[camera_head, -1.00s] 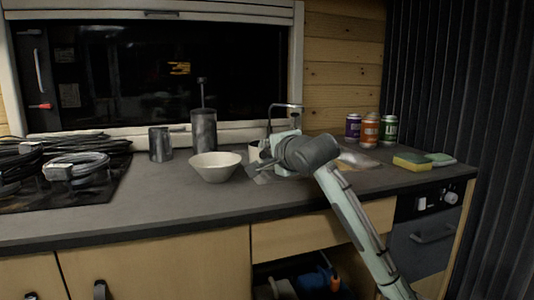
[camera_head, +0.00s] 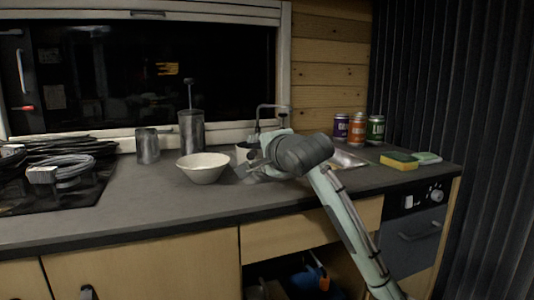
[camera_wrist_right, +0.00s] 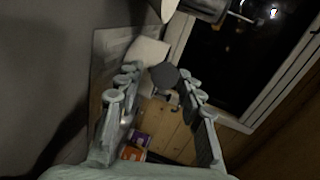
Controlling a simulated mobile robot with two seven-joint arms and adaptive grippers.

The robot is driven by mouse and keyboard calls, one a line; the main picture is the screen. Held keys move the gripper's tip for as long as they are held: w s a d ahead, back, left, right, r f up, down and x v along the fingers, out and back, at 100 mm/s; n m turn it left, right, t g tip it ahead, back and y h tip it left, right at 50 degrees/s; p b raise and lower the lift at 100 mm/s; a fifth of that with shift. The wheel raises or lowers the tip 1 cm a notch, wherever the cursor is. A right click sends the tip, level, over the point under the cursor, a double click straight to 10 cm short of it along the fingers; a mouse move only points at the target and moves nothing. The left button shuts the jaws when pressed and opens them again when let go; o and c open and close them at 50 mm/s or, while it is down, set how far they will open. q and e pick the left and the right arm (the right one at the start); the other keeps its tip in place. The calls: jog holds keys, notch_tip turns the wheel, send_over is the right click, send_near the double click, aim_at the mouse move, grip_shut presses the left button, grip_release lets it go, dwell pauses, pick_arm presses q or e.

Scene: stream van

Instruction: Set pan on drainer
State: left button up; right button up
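My right gripper (camera_wrist_right: 160,105) is open, its two fingers spread wide in the right wrist view. In the head view it (camera_head: 256,165) is over the counter beside the sink, partly hidden by my wrist. A dark grey flat-faced thing (camera_wrist_right: 164,75) shows between the fingertips; I cannot tell whether it is the pan, and no contact is clear. A grey flat panel (camera_wrist_right: 108,48) lies beside it, perhaps the drainer; a flat grey patch, perhaps the same, shows near the gripper in the head view. My left gripper is not in view.
A white bowl (camera_head: 203,168), metal mug (camera_head: 148,146) and tall metal canister (camera_head: 192,131) stand left of the gripper. The tap (camera_head: 272,110) rises behind it. Cans (camera_head: 357,131) and sponges (camera_head: 399,160) are right of the sink (camera_head: 347,159).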

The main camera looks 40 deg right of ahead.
jog(key=v, duration=1)
